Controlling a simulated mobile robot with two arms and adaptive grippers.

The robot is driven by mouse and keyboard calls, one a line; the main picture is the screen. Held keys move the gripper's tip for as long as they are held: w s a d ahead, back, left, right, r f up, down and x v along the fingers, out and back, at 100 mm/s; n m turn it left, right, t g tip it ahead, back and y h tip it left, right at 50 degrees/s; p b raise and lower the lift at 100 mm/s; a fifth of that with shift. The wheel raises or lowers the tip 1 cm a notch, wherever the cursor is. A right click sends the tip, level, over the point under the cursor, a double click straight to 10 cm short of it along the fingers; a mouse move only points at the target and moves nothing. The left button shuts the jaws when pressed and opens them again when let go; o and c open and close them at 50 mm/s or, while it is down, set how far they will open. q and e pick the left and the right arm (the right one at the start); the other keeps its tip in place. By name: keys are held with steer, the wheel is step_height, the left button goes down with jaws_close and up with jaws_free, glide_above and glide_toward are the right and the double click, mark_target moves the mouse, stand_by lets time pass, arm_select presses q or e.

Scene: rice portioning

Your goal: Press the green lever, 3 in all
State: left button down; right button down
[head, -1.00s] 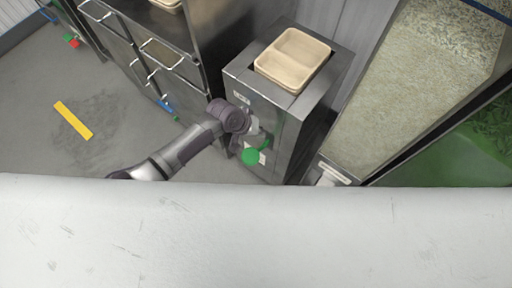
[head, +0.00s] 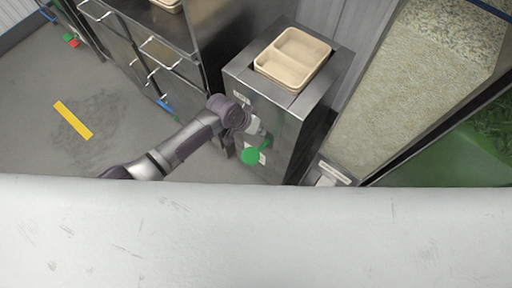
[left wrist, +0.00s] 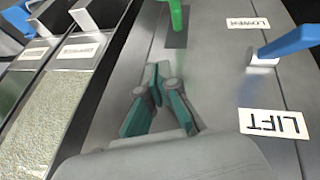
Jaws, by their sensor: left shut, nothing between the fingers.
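The green lever (head: 251,156) sticks out from the front of the steel machine (head: 262,104), its round end facing up in the head view. In the left wrist view the green lever (left wrist: 178,14) comes out of a dark slot at the top. My left gripper (left wrist: 160,88) is shut and empty, its teal fingertips below the lever and apart from it in that view. In the head view the left gripper (head: 262,138) is close to the machine's front, beside the lever; its fingers are hard to make out. My right gripper is not in view.
A blue lever (left wrist: 290,42) stands between labels LOWER and LIFT (left wrist: 273,123). A large rice bin (head: 416,80) is at right, steel cabinets (head: 155,45) at left. Open floor lies at far left.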

arm_select(q)
steer(key=r+m, duration=0.1)
steer(key=m, duration=0.4)
steer(key=r+m, duration=0.1)
steer(key=m, duration=0.4)
steer(key=m+b, duration=0.1)
steer(key=m, duration=0.4)
steer(key=shift+w+d+r+g, duration=0.25)
steer(key=shift+d+r+g, duration=0.05)
steer(key=shift+r+g, duration=0.1)
steer(key=shift+f, duration=0.15)
steer(key=f+b, duration=0.1)
steer(key=f, duration=0.1)
steer(key=s+a+f+b, duration=0.1)
steer(key=f+b, duration=0.1)
steer(key=f, duration=0.1)
steer(key=s+f+b, duration=0.1)
steer(key=f+b, duration=0.1)
steer(key=shift+a+f, duration=0.2)
steer(key=shift+s+a+f+b, duration=0.1)
steer(key=shift+f+b, duration=0.2)
steer(key=shift+f, duration=0.05)
steer(key=shift+s+a+f, duration=0.1)
steer(key=shift+f, duration=0.3)
